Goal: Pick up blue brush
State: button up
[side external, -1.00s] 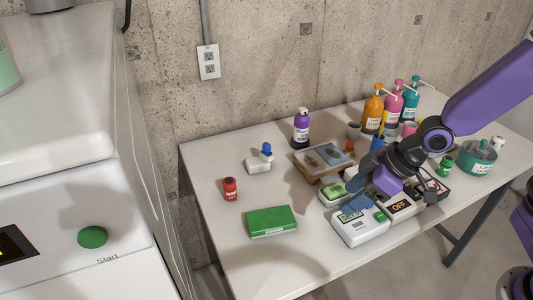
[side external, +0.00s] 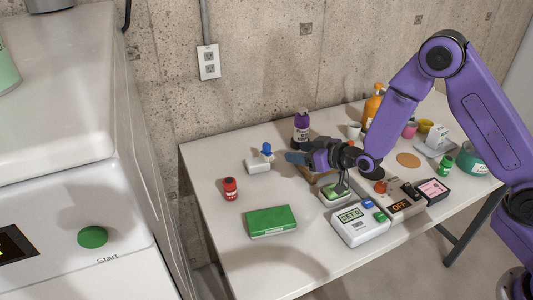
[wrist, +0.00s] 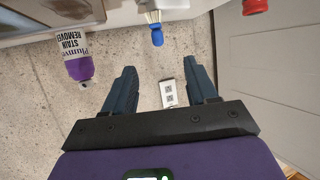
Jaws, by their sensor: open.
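The blue brush (side external: 267,149) stands upright on a white block (side external: 257,165) at the back left of the table. In the wrist view the brush (wrist: 157,38) shows a blue end and a pale section beside the white block (wrist: 172,5). My gripper (side external: 293,157) is just right of the brush, roughly level with its top, pointing left. In the wrist view my gripper (wrist: 160,68) is open and empty. The brush lies beyond the fingertips, roughly centred between them, and is apart from them.
A purple stain remover bottle (side external: 301,129) stands close behind my gripper; it also shows in the wrist view (wrist: 78,45). A red bottle (side external: 230,188) and green box (side external: 270,221) stand nearer the front. Several bottles and devices crowd the right.

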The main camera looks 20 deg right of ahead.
aim_at(270, 150)
jog(key=x, duration=0.9)
jog(key=shift+w+a+f, duration=0.1)
jog(key=shift+w, duration=0.05)
jog(key=shift+f+x, duration=0.1)
jog(key=shift+x, duration=1.2)
jog(key=shift+f+x, duration=0.15)
jog(key=shift+x, duration=1.2)
grip_shut()
